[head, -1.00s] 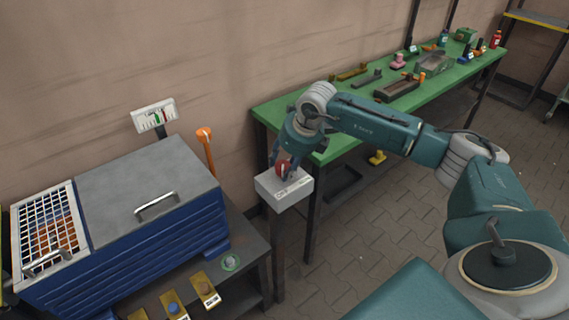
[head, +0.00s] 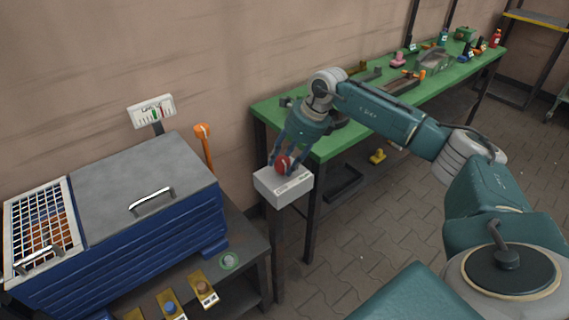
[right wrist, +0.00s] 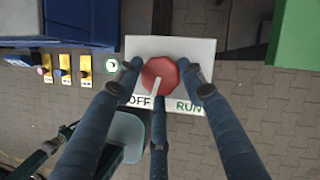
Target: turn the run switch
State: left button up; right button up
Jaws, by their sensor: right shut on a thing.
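The run switch is a red knob (head: 282,165) on a pale box (head: 283,186) on a dark post. It also shows in the right wrist view (right wrist: 161,71), with a white pointer aimed almost straight at the lower edge, slightly left. The words OFF (right wrist: 139,101) and RUN (right wrist: 188,106) are printed on the box; the pointer lies between them, closer to OFF. My right gripper (head: 284,163) is shut on the red knob, its fingers around it on several sides. The left gripper is out of view.
A blue cabinet (head: 137,245) with a grey lid stands left, with a gauge (head: 152,111) and an orange-topped lever (head: 204,146) behind it. A bench with yellow-plated controls (head: 202,288) is below. A green table (head: 320,148) bearing parts is close behind my right wrist.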

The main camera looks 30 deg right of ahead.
jog(key=n, duration=0.3)
jog(key=w+n+g+y+b, duration=0.1)
jog(key=shift+d+r+n, duration=0.2)
jog(key=shift+r+n, duration=0.1)
jog(key=n+g, duration=0.1)
jog(key=n, duration=0.2)
jog(key=n+g+y+b, duration=0.1)
jog(key=n, duration=0.2)
jog(key=shift+w+b, duration=0.1)
jog(key=shift+b, duration=0.2)
jog(key=shift+a+n, duration=0.1)
jog(key=shift+n, duration=0.2)
jog(key=o, duration=0.9)
jog(key=shift+o, duration=0.8)
jog(key=shift+a+f+g, duration=0.15)
jog(key=shift+g, duration=0.15)
